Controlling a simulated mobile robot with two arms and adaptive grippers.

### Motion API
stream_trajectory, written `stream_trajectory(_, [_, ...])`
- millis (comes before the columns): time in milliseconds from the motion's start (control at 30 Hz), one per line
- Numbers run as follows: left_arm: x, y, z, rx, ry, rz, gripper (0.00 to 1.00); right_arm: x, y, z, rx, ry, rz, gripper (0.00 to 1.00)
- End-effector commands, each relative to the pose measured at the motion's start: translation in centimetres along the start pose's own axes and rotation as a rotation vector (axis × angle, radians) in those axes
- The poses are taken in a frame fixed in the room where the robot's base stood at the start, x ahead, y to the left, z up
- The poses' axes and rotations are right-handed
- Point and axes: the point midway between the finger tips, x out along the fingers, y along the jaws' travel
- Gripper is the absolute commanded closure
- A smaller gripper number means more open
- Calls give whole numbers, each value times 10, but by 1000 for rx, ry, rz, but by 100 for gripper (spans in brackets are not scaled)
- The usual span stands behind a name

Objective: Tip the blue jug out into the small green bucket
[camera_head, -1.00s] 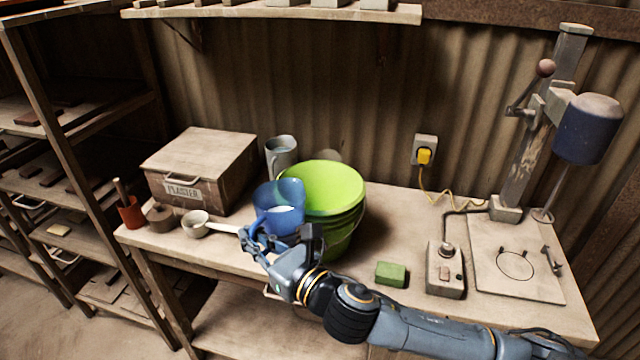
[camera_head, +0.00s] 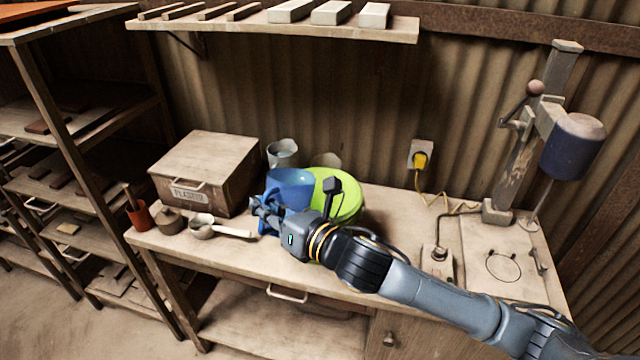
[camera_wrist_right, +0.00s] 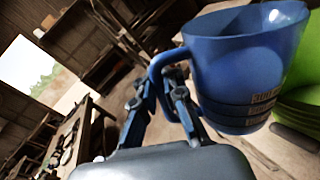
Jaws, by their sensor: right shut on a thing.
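The blue jug (camera_head: 291,179) is held by my right gripper (camera_head: 263,210) at the left of the green bucket. In the right wrist view my right gripper (camera_wrist_right: 160,95) is shut on the handle of the jug (camera_wrist_right: 235,65). The jug looks close to upright in the head view; what is inside it cannot be made out. The green bucket (camera_head: 350,186) stands on the bench, partly hidden by the jug and my right wrist. A piece of the bucket shows at the right wrist view's edge (camera_wrist_right: 300,85). My left gripper is out of view.
A plaster box (camera_head: 208,165) and a grey mug (camera_head: 283,152) stand behind. A ladle (camera_head: 203,226), a brown round piece (camera_head: 169,221) and a red cup (camera_head: 138,217) lie left. The press (camera_head: 525,150) stands right. A shelf (camera_head: 270,30) hangs above.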

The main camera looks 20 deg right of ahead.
Motion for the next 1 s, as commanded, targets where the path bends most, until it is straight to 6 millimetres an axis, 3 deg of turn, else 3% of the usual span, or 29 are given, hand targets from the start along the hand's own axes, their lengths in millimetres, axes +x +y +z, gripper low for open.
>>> stream_trajectory(167, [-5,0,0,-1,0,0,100,2,-11,12,113,21,2,100])
stream_trajectory(400, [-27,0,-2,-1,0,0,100,5,-23,42,263,53,3,100])
stream_trajectory(1000, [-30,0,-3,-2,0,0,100,8,-37,48,434,90,8,100])
